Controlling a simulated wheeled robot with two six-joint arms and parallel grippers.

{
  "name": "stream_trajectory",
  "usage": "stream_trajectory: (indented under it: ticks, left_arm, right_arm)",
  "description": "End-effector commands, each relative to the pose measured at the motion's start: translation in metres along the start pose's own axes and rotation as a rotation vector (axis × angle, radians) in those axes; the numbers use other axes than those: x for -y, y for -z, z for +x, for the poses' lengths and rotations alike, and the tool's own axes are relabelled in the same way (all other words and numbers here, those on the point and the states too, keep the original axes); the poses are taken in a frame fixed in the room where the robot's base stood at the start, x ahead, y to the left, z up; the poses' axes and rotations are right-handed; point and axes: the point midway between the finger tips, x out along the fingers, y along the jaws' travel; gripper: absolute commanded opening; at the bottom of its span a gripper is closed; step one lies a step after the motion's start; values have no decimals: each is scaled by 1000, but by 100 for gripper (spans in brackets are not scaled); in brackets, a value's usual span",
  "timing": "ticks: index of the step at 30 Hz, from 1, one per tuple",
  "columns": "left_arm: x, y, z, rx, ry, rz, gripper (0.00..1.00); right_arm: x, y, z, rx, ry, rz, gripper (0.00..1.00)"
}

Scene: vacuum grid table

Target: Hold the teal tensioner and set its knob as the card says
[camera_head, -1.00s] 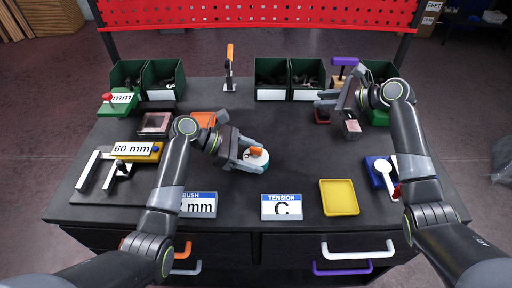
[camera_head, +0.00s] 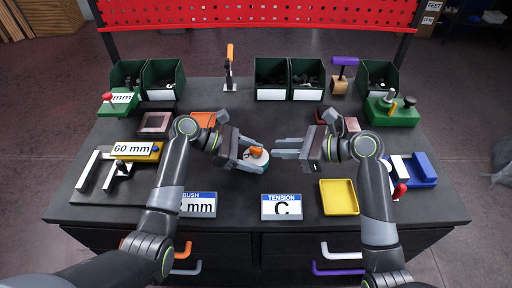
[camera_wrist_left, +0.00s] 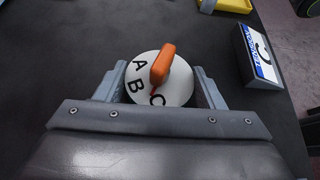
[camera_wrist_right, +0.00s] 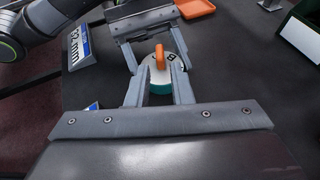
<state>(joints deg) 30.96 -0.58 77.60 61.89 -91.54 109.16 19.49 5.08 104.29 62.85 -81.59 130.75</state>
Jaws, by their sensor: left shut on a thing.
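The teal tensioner (camera_head: 257,163) stands on the table with a white lettered dial (camera_wrist_left: 160,80) and an orange knob (camera_wrist_left: 163,62). A, B and C show on the dial, and the knob's red pointer end lies close to the C. My left gripper (camera_head: 250,155) is shut on the tensioner, one finger on each side. My right gripper (camera_head: 280,149) is open and empty, just right of the tensioner. In the right wrist view the knob appears between its fingertips, apart from both. The tension card (camera_head: 282,207) reads C.
A bush card (camera_head: 199,204) is partly hidden by my left arm. A yellow tray (camera_head: 339,197) lies at front right. Green bins (camera_head: 271,80) line the back. A green block with knobs (camera_head: 391,111) and a blue holder (camera_head: 424,170) stand on the right.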

Motion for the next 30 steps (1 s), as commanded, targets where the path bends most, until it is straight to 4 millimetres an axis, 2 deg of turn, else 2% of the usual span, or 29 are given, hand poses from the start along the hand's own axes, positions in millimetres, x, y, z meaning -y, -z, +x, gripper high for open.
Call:
stream_trajectory:
  ticks: [1,6,12,18,25,30]
  left_arm:
    - [0,-1,0,1,0,2,50]
    - [0,-1,0,1,0,2,50]
    - [0,-1,0,1,0,2,50]
    - [0,-1,0,1,0,2,50]
    - [0,-1,0,2,0,2,50]
    - [0,-1,0,2,0,2,50]
  right_arm:
    - [-1,-2,11,5,-3,3,20]
    - [0,-1,44,3,-2,2,20]
    - [0,-1,71,1,-1,1,20]
    - [0,0,81,0,0,-1,20]
    - [0,0,81,-1,0,-2,20]
    - [0,0,81,-1,1,-2,0]
